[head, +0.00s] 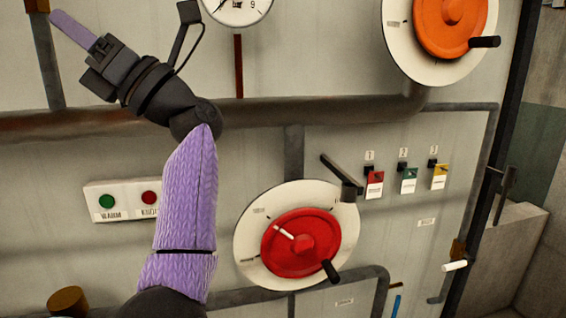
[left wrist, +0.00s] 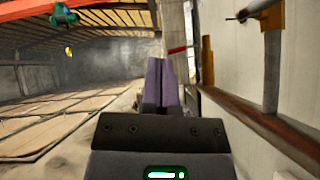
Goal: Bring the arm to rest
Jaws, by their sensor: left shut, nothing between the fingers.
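My left arm with its purple sleeve rises in front of the wall panel in the head view. My left gripper (head: 72,32) is at the upper left, pointing up and to the left, with its purple fingers shut together and nothing held. In the left wrist view the gripper (left wrist: 161,85) also shows shut and empty, with the panel along its right side. It appears apart from the panel. My right gripper is not in view.
The panel carries a red wheel (head: 325,229), an orange wheel (head: 431,14), a gauge (head: 237,8), a black lever (head: 335,170), a green button (head: 107,202) and a red button (head: 149,197). A brown pipe (head: 300,109) crosses it. Open room lies left in the wrist view.

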